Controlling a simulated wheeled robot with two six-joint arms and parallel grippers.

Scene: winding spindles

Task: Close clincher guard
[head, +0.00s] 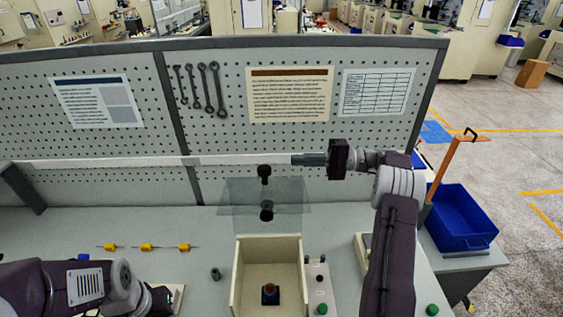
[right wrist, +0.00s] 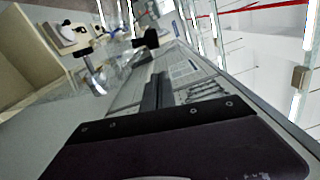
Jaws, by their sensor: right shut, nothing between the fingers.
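The clincher guard (head: 240,190) is a clear panel at the back of the cream open-topped housing (head: 239,275), raised so that the housing's inside shows. A black knob (head: 264,171) stands on it, with a second dark knob shape (head: 267,211) below. A small dark piece with a reddish top (head: 270,291) sits inside the housing. My right gripper (head: 297,159) is shut and empty, pointing left, to the right of the upper knob and apart from it. Its dark fingers also show in the right wrist view (right wrist: 157,88). My left arm enters at lower left; its gripper is out of view.
A button box (head: 318,285) stands right of the housing. Several small parts, including yellow spindles (head: 147,247) and a dark green cylinder (head: 216,273), lie on the bench. A pegboard wall (head: 220,140) rises behind. A blue bin (head: 460,222) and orange post (head: 444,170) are at right.

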